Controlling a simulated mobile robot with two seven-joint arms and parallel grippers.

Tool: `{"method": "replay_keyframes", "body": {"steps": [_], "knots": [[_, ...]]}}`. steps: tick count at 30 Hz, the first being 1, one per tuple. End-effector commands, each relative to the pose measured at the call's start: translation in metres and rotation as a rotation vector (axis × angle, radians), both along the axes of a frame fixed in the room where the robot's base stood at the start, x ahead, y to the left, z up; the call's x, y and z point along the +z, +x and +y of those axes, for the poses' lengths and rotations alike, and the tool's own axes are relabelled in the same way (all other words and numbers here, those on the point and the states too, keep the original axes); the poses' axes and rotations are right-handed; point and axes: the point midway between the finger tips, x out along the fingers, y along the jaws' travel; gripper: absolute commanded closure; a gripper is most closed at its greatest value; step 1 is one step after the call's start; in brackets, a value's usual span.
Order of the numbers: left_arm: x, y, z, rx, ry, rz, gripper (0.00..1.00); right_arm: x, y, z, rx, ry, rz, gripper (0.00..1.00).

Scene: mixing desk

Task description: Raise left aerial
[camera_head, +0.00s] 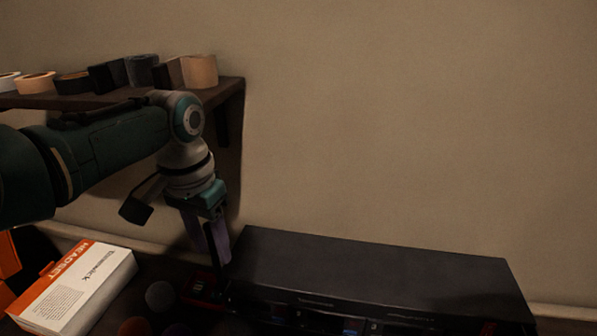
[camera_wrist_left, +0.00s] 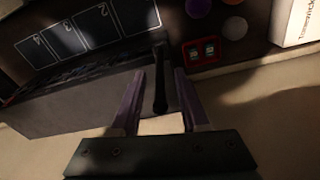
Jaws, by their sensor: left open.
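The left aerial is a short black rod (camera_wrist_left: 160,82) at the edge of a dark box in the left wrist view. It stands between the two purple fingers of my left gripper (camera_wrist_left: 158,100), with gaps on both sides. The gripper is open and points down. My right gripper is not in view.
A shelf (camera_head: 230,92) with several tape rolls is on the wall behind my left arm. A white and orange headset box (camera_head: 75,290) lies at the lower left. A small red-framed device (camera_wrist_left: 202,50) and round balls (camera_wrist_left: 235,27) are beside the black box. The wall at right is bare.

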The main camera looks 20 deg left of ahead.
Motion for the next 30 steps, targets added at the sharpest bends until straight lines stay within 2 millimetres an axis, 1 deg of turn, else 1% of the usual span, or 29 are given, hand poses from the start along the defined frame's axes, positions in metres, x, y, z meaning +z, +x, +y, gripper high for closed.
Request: {"method": "replay_keyframes", "body": {"steps": [1,6,12,16,30], "knots": [[0.014,0.000,0.001,-0.001,0.001,-0.005,0.55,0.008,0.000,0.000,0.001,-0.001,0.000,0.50],[0.043,-0.003,0.001,0.000,0.002,-0.004,0.55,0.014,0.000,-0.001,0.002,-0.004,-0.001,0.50],[0.064,-0.005,0.001,-0.001,0.001,-0.002,0.55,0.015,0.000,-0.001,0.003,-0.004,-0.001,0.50],[0.068,-0.005,0.000,0.000,0.001,0.000,0.55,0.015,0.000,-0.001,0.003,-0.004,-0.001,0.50],[0.068,-0.005,0.000,0.000,0.001,0.000,0.55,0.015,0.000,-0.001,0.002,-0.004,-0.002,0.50]]}}
